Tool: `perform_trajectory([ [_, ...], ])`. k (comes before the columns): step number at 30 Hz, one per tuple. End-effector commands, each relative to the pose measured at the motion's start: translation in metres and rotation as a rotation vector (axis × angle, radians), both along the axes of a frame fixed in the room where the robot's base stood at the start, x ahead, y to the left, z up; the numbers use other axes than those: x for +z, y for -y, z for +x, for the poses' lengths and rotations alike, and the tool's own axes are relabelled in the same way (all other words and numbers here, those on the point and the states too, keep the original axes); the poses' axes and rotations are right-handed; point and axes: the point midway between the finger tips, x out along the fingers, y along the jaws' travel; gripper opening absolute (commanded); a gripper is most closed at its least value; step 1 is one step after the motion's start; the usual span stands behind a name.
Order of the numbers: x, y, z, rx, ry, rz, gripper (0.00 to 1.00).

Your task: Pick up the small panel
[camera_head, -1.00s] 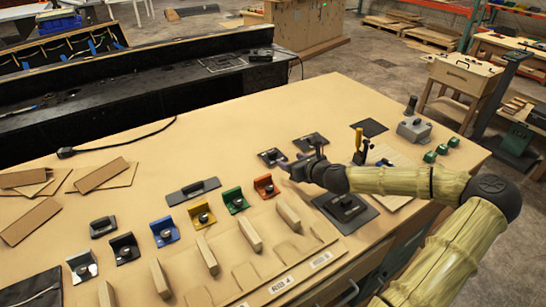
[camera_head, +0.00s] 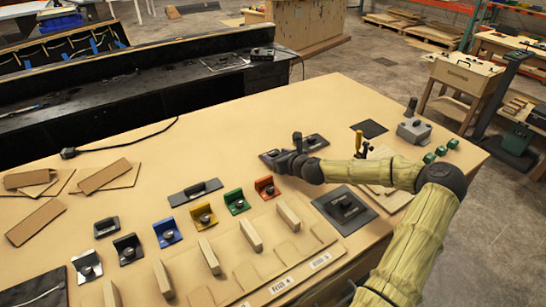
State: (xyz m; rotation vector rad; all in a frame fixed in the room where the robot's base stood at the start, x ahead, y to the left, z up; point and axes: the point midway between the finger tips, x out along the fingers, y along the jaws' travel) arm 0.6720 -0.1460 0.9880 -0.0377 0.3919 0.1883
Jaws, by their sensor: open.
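Several dark grey panels with raised handles lie on the tan table (camera_head: 330,100); I cannot tell for certain which one the task calls the small panel. One small dark panel (camera_head: 315,143) lies just behind my gripper. Another small panel, seen earlier to its left, is now mostly hidden by my gripper (camera_head: 272,159). My gripper is open, low over that hidden panel, and points left. Whether the fingers touch it or straddle its handle cannot be told. A larger square panel (camera_head: 343,212) lies in front of my arm, and a small dark one (camera_head: 106,227) lies far left.
A long grey panel (camera_head: 194,192) and a row of coloured brackets, such as the green one (camera_head: 236,203) and red one (camera_head: 266,190), stand left of my gripper. Wooden blocks (camera_head: 248,234) line the front. A grey box (camera_head: 414,130) is at right.

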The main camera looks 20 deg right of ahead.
Motion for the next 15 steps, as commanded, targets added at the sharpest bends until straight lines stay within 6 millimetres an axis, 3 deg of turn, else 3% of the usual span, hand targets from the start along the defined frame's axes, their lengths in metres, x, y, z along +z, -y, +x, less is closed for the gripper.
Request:
perform_trajectory([
  [4,-0.0055,-0.0024,0.0131,0.000,0.000,0.000,0.56],
  [15,-0.0066,-0.0038,0.0139,0.002,0.000,0.001,0.56],
])
